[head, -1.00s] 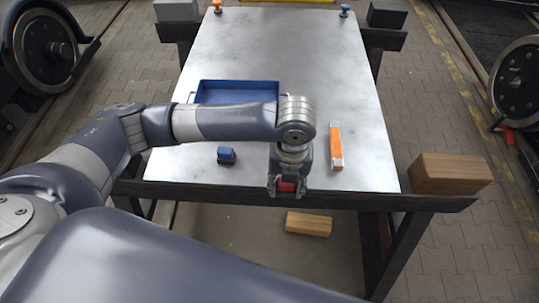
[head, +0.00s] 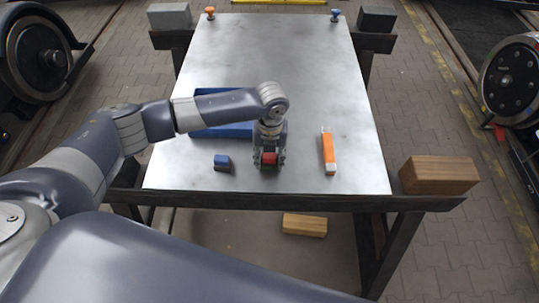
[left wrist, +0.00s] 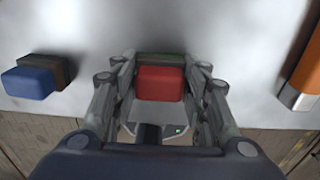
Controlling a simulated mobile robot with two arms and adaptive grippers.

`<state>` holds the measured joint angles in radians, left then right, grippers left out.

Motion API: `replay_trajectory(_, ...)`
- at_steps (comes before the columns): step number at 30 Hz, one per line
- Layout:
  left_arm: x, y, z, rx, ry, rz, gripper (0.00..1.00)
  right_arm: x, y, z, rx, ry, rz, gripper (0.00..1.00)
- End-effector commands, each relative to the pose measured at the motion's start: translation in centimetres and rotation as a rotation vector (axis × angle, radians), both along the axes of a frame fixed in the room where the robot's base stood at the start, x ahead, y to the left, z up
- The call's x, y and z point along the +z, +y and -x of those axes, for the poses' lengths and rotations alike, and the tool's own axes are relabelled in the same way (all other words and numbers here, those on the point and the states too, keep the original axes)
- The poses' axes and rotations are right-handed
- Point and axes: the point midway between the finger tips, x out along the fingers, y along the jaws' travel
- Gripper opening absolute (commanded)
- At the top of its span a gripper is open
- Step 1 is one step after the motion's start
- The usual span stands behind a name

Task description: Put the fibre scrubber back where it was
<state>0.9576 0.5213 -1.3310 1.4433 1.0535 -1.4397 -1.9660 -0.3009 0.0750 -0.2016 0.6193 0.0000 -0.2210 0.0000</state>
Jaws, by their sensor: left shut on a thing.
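My left gripper (head: 268,162) is shut on a red block with a dark greenish edge, which looks to be the fibre scrubber (left wrist: 160,84). The scrubber also shows as a small red patch in the head view (head: 269,158). My gripper points down over the front part of the metal table; I cannot tell whether the scrubber touches the surface. Both fingers flank the scrubber in the left wrist view. My right gripper is in neither view.
A blue block with a dark brown side (head: 222,162) lies left of my gripper. An orange bar with pale ends (head: 328,152) lies to the right. A blue tray (head: 222,132) stands behind, partly hidden by my arm. The bare tabletop (head: 310,85) is clear farther back.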

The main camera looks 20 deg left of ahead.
Motion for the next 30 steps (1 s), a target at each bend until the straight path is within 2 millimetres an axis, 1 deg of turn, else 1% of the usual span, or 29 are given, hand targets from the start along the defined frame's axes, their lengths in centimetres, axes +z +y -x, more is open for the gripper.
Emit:
replay_trajectory(9, -0.3, 0.0, -0.1, 0.000, -0.002, 0.000, 0.22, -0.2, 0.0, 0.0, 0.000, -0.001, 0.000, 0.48)
replay_trajectory(10, -0.3, 0.0, -0.1, 0.000, -0.002, 0.000, 0.44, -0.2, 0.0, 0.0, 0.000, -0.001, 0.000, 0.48)
replay_trajectory(11, -0.3, 0.0, -0.1, 0.000, -0.002, 0.001, 0.50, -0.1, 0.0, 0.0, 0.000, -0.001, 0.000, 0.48)
replay_trajectory(12, -0.3, 0.0, -0.1, 0.000, -0.002, 0.000, 0.59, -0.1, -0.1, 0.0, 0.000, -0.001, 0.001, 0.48)
replay_trajectory(13, -0.3, 0.0, -0.1, 0.000, -0.002, 0.000, 0.61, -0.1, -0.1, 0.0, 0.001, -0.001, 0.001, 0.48)
replay_trajectory(23, -0.1, 0.0, -0.1, 0.000, -0.002, 0.000, 0.61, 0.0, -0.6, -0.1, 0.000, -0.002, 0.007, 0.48)
replay_trajectory(26, 0.5, 0.0, -0.1, 0.000, -0.002, 0.001, 0.61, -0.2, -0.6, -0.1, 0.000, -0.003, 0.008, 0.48)
replay_trajectory(29, 2.0, 0.0, -0.2, -0.001, -0.006, 0.002, 0.61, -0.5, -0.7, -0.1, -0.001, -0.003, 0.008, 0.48)
replay_trajectory(30, 2.8, 0.0, -0.2, -0.001, -0.008, 0.001, 0.61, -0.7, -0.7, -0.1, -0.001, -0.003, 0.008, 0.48)
